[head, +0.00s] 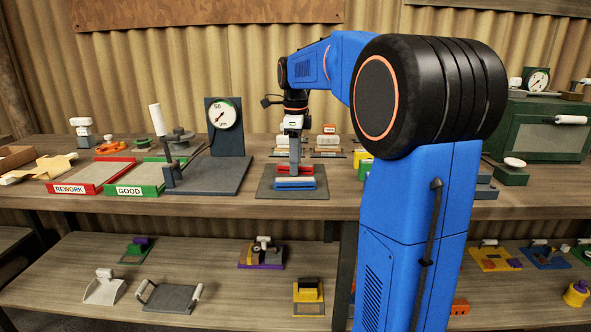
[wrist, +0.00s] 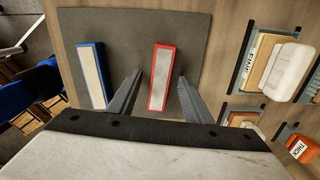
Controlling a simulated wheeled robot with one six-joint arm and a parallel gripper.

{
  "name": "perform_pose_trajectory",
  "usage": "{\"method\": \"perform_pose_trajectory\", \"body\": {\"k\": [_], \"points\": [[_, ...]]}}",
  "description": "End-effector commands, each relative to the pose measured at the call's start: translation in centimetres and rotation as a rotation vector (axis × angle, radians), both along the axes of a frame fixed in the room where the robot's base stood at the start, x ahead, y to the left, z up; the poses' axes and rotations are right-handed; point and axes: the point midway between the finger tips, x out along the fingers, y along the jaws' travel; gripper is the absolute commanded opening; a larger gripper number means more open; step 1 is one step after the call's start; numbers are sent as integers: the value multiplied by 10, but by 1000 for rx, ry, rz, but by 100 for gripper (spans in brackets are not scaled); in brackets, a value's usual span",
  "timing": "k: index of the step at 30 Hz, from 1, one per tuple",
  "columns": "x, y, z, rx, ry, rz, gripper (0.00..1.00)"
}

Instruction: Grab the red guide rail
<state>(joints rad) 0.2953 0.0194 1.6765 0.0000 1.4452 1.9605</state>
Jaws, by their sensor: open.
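The red guide rail (wrist: 161,76) is a short bar with red sides and a pale top. It lies on a dark grey plate (wrist: 122,28) on the bench. In the wrist view its near end lies between the two open fingers of my gripper (wrist: 160,80), with a gap on each side. In the head view my gripper (head: 294,160) points straight down at the red rail (head: 295,170), and its fingertips are hard to make out. A similar blue guide rail (wrist: 91,75) lies parallel, outside the left finger; the head view shows it in front of the red one (head: 294,184).
A dial gauge stand (head: 223,115) with a grey base stands left of the plate. Red REWORK (head: 66,189) and green GOOD (head: 132,190) trays lie farther left. Racked blocks (wrist: 268,60) sit right of the plate in the wrist view. A lower shelf holds several fixtures.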

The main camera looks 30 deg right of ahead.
Motion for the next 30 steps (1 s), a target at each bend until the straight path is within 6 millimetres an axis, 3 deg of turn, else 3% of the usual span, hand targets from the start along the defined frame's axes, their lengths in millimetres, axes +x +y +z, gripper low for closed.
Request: {"method": "perform_pose_trajectory", "body": {"k": [3, 9, 20, 30], "points": [[0, 0, 0, 0, 0, 0, 45], [0, 0, 0, 0, 0, 0, 0], [0, 0, 7, -1, -1, 0, 0], [1, 0, 63, -1, -3, 0, 0]]}}
